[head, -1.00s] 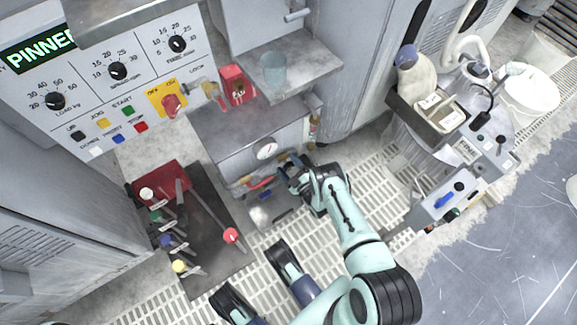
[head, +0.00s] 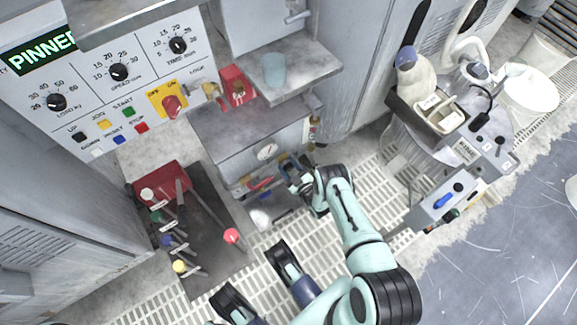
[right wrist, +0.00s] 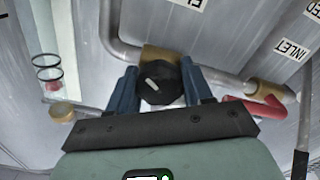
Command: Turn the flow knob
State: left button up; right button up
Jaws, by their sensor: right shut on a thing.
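The flow knob (right wrist: 160,82) is round and black with a white pointer mark. It sits on a brass fitting (right wrist: 158,54) on a grey pipe in the right wrist view. My right gripper (right wrist: 160,88) is shut on it, with one blue finger on each side. The pointer mark lies slanted across the knob face. In the head view my right gripper (head: 290,168) reaches the low front of the grey cabinet, and its fingers and wrist largely hide the knob.
A red valve handle (right wrist: 255,110) is close to the right finger in the right wrist view; a sight glass (right wrist: 48,78) is at left. A round gauge (head: 267,151) is above the pipework. A tool board (head: 205,270) lies left, with a red-ended rod.

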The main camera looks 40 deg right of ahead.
pick_arm(q)
jog(key=shift+w+r, duration=0.1)
jog(key=shift+w, duration=0.15)
pick_arm(e)
jog(key=shift+m, duration=1.5)
jog(key=shift+f, duration=0.1)
jog(key=o, duration=1)
jog(key=shift+s, duration=0.1)
pick_arm(q)
jog(key=w+d+r+t+p, duration=0.1)
jog(key=w+r+t+p, duration=0.2)
jog(key=w, duration=0.5)
notch_tip(320, 180, up, 3)
jog(key=shift+f+m+p, duration=0.1)
jog(key=shift+m+p, duration=0.2)
jog(key=shift+p, duration=0.35)
pick_arm(e)
jog(key=s, duration=0.4)
jog(key=s+a, duration=0.1)
jog(key=s, duration=0.8)
jog(key=shift+s+a, duration=0.15)
jog(key=shift+a, duration=0.1)
